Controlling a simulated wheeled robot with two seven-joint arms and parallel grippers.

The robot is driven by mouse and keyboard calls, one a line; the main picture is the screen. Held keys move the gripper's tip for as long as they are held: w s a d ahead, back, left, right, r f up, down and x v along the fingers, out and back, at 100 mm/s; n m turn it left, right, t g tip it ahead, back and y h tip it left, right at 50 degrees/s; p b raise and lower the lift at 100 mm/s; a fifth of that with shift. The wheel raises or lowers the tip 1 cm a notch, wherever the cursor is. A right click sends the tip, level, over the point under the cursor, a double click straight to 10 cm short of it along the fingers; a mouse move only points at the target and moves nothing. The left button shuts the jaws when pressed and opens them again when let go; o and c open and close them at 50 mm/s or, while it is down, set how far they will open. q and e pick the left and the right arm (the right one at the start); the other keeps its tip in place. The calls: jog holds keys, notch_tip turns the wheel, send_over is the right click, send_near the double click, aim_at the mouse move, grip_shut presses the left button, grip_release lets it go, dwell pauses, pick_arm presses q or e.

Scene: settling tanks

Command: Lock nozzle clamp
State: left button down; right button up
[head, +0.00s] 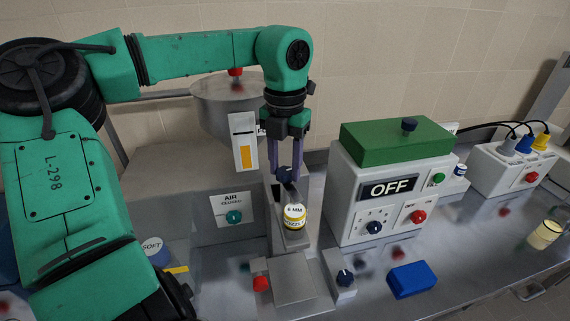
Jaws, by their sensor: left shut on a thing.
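My left gripper (287,177) reaches down from above with its purple fingers shut on a small dark blue knob (286,174), which looks like the handle of the nozzle clamp. The knob is partly hidden between the fingers. Just below and in front of it, a round nozzle (294,213) with a white top marked "6 MM NOZZLE" and a yellow band sits upright in a grey metal holder (296,240). The fingers are close behind the nozzle; I cannot tell whether they touch it. My right gripper is not in view.
A white control box (350,208) reading OFF, with a green top (395,142), stands close on the right. An AIR panel (233,208) with a teal knob is on the left. A blue block (412,279) and a dark knob box (340,276) lie in front.

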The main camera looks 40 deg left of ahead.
aim_at(285, 171)
pick_arm(q)
jog(key=shift+m, duration=1.2)
jog(key=shift+c, duration=1.9)
grip_release()
notch_tip(285, 171, up, 15)
jog(key=shift+f+b, duration=0.2)
jog(key=shift+b, duration=0.2)
